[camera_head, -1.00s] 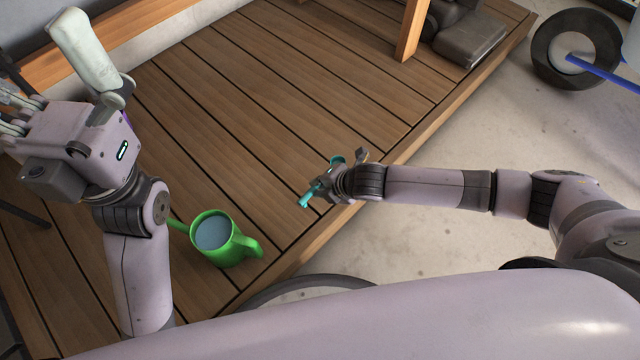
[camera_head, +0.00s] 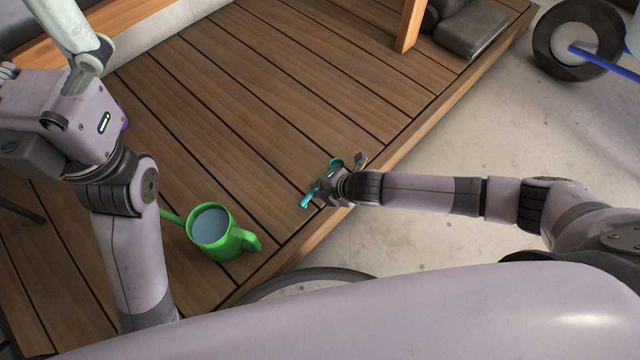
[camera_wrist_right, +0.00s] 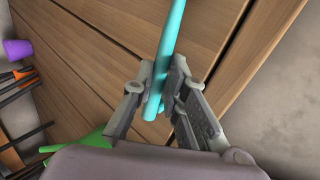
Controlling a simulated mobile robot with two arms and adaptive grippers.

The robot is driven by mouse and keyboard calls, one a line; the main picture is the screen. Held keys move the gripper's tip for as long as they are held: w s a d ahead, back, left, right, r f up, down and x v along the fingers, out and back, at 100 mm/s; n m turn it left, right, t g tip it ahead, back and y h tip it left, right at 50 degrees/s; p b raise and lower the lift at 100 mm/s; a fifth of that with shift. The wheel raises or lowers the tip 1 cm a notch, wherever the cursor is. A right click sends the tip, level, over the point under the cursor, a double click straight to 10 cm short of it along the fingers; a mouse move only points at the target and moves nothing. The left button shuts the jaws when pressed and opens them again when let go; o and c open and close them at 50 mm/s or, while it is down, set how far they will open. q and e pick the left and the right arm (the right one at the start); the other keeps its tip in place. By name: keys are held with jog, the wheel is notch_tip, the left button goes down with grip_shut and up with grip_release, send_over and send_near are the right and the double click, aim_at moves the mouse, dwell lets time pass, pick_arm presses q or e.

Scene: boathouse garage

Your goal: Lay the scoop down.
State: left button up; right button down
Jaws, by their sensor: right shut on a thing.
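The scoop is teal. In the head view only short teal parts (camera_head: 309,199) of it show at my right gripper (camera_head: 338,182). In the right wrist view its teal handle (camera_wrist_right: 168,50) runs from the top edge down between the fingers of my right gripper (camera_wrist_right: 164,92), which is shut on it. In the head view this gripper is low over the front edge of the wooden deck (camera_head: 270,90); I cannot tell whether the scoop touches the boards.
A green watering can (camera_head: 222,234) with bluish contents stands on the deck, left of my right gripper. A wooden post (camera_head: 410,25) and a dark cushion-like thing (camera_head: 472,28) are at the back. A wheel (camera_head: 578,40) stands on the concrete. The middle boards are clear.

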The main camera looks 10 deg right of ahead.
jog(key=shift+f, duration=0.4)
jog(key=c, duration=1.5)
grip_release()
jog(key=v, duration=1.2)
